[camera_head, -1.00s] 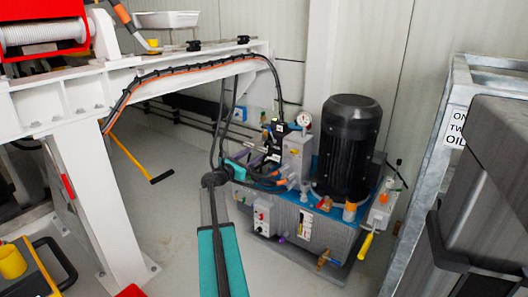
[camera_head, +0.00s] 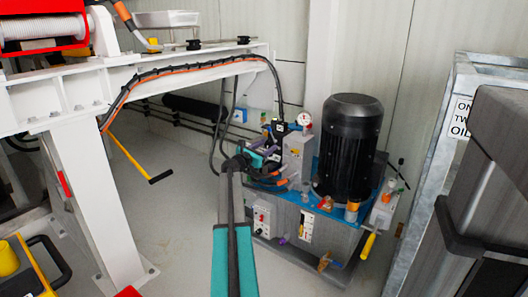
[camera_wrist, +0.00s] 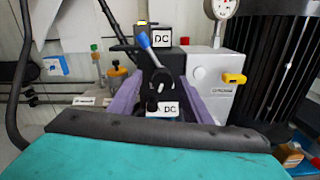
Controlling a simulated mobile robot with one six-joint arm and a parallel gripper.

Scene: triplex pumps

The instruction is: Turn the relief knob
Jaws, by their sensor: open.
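The relief knob cannot be told for sure among the fittings of the blue-grey pump unit (camera_head: 300,222). In the head view my gripper (camera_head: 271,145) is small beside the valves.
A black motor (camera_head: 348,145) stands on the unit, with a round gauge (camera_head: 304,118) beside it. A white frame (camera_head: 98,200) is at left, with black hoses hanging from its beam. A grey metal rack (camera_head: 425,190) is at right. Floor between frame and unit is clear.

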